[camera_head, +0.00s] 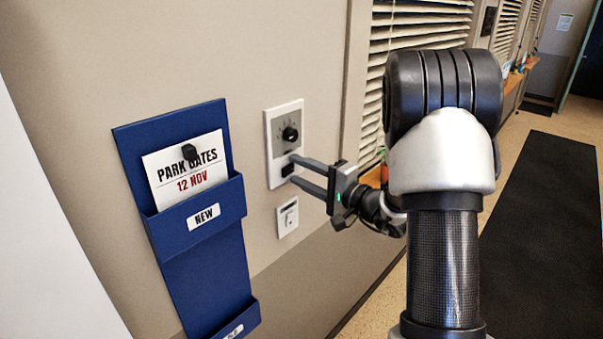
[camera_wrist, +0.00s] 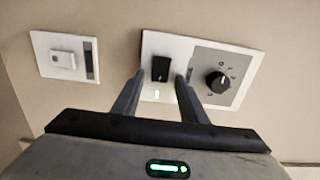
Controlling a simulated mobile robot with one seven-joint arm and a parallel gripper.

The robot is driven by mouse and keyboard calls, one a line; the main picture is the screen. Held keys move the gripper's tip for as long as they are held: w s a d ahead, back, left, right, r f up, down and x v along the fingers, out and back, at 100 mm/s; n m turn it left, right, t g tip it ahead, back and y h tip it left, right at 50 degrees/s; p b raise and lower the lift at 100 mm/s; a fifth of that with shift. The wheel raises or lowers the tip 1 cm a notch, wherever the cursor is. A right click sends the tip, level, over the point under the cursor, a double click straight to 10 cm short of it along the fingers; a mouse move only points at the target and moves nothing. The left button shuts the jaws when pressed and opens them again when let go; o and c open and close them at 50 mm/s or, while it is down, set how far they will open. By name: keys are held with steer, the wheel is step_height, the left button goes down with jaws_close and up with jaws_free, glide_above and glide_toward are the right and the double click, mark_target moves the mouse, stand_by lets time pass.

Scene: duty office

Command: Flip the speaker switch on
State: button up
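A white wall plate (camera_head: 270,117) carries a grey panel with a round black knob (camera_head: 290,133) and, below it, a small black rocker switch (camera_head: 287,170). In the wrist view the plate (camera_wrist: 150,45) lies sideways, with the rocker (camera_wrist: 160,68) left of the knob (camera_wrist: 217,82). No label naming the speaker is legible. My gripper (camera_head: 292,169) is open and empty, pointing at the plate. Its fingers (camera_wrist: 160,76) lie on either side of the rocker; I cannot tell whether they touch it. A small pale greenish spot shows beside the rocker, either a lamp or a reflection.
A second white switch plate (camera_head: 287,217) is on the wall just below. A blue document holder (camera_head: 195,230) with a "PARK GATES" card (camera_head: 187,170) hangs to the left. Window blinds (camera_head: 405,30) are to the right. A dark mat (camera_head: 545,235) lies on open floor.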

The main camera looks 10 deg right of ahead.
steer(key=b+v, duration=0.3)
steer(key=v, duration=1.4)
steer(key=shift+d, duration=0.2)
steer(key=shift+s+a+r, duration=0.1)
steer(key=s+a+r+n+g+p, duration=0.1)
steer(key=s+a+n+g, duration=0.2)
steer(key=s+a+g, duration=0.35)
steer(key=s+a+r+n+g, duration=0.1)
steer(key=s+a+n+g, duration=0.25)
steer(key=a, duration=0.55)
steer(key=s+d+r+n+h+p, duration=0.1)
steer(key=s+d+n+h, duration=0.1)
steer(key=s+h, duration=0.3)
steer(key=s+d+r+n+t+h+p, duration=0.1)
steer(key=s+d+r+n+h, duration=0.1)
steer(key=s+h, duration=0.3)
steer(key=shift+s+d+h, duration=0.15)
steer(key=shift+d+h, duration=0.15)
steer(key=shift+d, duration=0.25)
